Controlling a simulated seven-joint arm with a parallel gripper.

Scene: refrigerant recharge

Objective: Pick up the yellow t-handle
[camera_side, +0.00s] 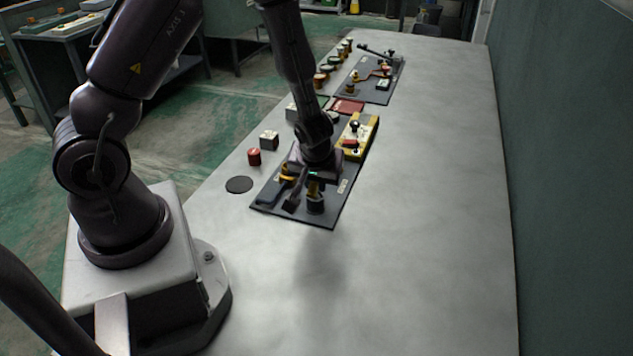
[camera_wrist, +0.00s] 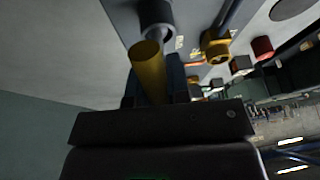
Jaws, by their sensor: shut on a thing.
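The yellow t-handle (camera_wrist: 147,68) shows in the wrist view as a yellow bar between the dark fingers of my gripper (camera_wrist: 155,85). My gripper is shut on it. In the side view my gripper (camera_side: 315,180) is low over the near end of the dark grey board (camera_side: 322,222). A small yellow part of the t-handle (camera_side: 314,188) shows below the fingers, just above a dark round post (camera_side: 315,204). The post also shows in the wrist view (camera_wrist: 156,14), close to the bar's end. I cannot tell whether they touch.
Beside the post is a yellow fitting (camera_wrist: 215,47). A red cylinder (camera_side: 254,157), a small box (camera_side: 269,140) and a black disc (camera_side: 239,184) lie left of the board. A yellow block (camera_side: 357,140) stands behind my gripper. The table's right side is clear.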

